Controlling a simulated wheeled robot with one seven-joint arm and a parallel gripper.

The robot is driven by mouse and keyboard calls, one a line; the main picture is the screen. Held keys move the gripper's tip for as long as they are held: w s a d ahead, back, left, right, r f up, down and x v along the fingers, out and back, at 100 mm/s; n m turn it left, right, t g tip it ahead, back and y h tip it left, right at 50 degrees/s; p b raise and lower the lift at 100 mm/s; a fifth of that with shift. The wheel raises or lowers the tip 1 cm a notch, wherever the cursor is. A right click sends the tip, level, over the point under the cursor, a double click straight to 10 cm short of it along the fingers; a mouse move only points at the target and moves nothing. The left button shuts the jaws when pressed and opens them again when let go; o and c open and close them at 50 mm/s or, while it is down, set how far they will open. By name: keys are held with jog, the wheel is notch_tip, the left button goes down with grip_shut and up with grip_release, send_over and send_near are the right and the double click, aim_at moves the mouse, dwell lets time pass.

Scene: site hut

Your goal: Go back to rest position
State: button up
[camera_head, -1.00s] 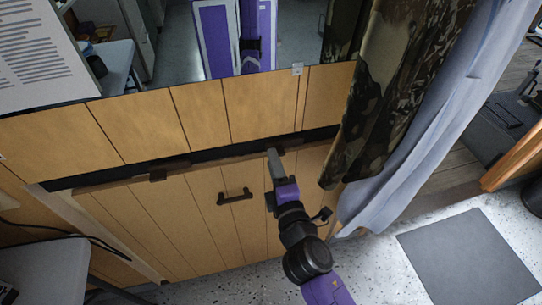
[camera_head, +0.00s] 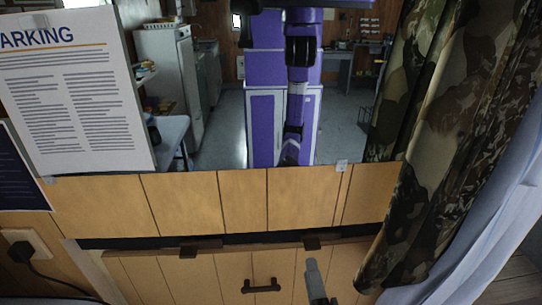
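My gripper (camera_head: 314,275) is at the bottom of the picture, right of centre, in front of a wooden panel. Only its narrow grey end shows, with no gap between fingers that I can make out. I see nothing held in it. The rest of the arm is cut off by the lower edge. A reflection of my purple body shows in the mirror (camera_head: 222,135) above the panel.
A wooden hatch (camera_head: 200,280) with a dark handle (camera_head: 261,286) lies left of my gripper. A camouflage curtain (camera_head: 440,120) and a pale curtain (camera_head: 505,220) hang at right. A printed notice (camera_head: 75,95) and a wall socket (camera_head: 25,245) are at left.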

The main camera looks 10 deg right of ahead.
jog(key=s+d+r+m+g, duration=0.1)
jog(key=s+d+m, duration=0.2)
jog(key=s+m, duration=0.6)
jog(key=s+d+r+m+g, duration=0.1)
jog(key=s+m, duration=0.7)
jog(key=s, duration=1.8)
jog(key=d+g, duration=0.1)
jog(key=d, duration=0.1)
jog(key=shift+d+m, duration=0.4)
